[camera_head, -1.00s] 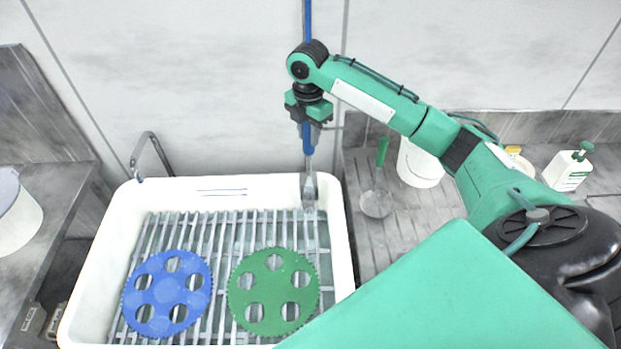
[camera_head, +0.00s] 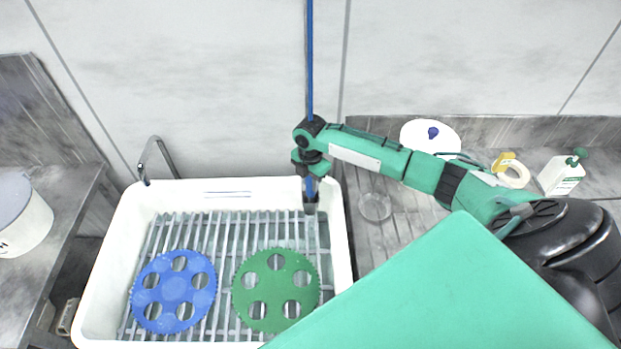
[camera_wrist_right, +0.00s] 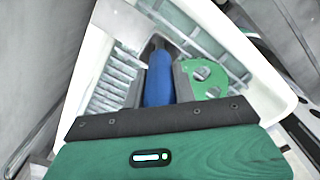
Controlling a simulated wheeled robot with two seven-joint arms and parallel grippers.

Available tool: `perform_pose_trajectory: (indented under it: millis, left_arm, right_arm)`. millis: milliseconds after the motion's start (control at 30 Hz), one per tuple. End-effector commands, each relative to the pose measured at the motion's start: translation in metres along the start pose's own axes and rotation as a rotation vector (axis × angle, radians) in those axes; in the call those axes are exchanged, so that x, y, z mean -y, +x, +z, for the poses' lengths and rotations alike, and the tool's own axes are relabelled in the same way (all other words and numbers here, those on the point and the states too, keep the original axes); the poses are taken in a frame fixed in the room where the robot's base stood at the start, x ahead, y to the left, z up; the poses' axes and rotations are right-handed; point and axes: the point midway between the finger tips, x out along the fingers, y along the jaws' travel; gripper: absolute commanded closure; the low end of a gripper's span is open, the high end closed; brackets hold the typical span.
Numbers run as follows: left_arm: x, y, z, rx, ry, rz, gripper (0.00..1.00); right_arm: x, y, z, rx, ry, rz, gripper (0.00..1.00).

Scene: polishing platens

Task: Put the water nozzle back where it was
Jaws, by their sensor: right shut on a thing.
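The water nozzle (camera_head: 310,191) hangs at the end of a blue hose (camera_head: 310,62) that comes down from above. My right gripper (camera_head: 309,178) is shut on the nozzle, above the back right corner of the white sink (camera_head: 94,262). In the right wrist view the blue nozzle body (camera_wrist_right: 159,78) lies between the two fingers, with its dark tip pointing toward the sink. Where the nozzle was kept before cannot be told from these frames. My left gripper is not in view.
A blue toothed disc (camera_head: 172,290) and a green one (camera_head: 276,291) lie on the sink's metal rack. A hooked metal tap (camera_head: 152,150) stands at the sink's back left.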

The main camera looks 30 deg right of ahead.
Motion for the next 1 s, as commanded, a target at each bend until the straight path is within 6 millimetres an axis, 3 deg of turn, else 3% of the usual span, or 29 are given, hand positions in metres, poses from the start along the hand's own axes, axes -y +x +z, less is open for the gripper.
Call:
perform_pose_trajectory:
  millis: [300,333,400,433,800,1000]
  left_arm:
    - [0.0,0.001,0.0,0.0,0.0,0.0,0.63]
    - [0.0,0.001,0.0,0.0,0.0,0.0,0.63]
    - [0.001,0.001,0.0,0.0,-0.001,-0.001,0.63]
    - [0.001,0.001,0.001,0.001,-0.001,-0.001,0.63]
    - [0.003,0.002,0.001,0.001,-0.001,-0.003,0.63]
    - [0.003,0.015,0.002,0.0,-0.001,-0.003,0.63]
  right_arm:
    - [0.0,0.003,0.0,0.0,0.0,0.001,0.96]
    - [0.0,0.003,0.0,0.0,0.0,0.001,0.67]
    - [0.0,0.002,0.0,0.0,0.0,0.001,0.53]
    - [0.0,0.002,0.0,0.0,0.0,0.001,0.51]
    - [-0.001,-0.004,0.0,0.001,0.0,0.002,0.51]
    - [-0.002,-0.037,0.0,0.002,-0.002,0.006,0.51]
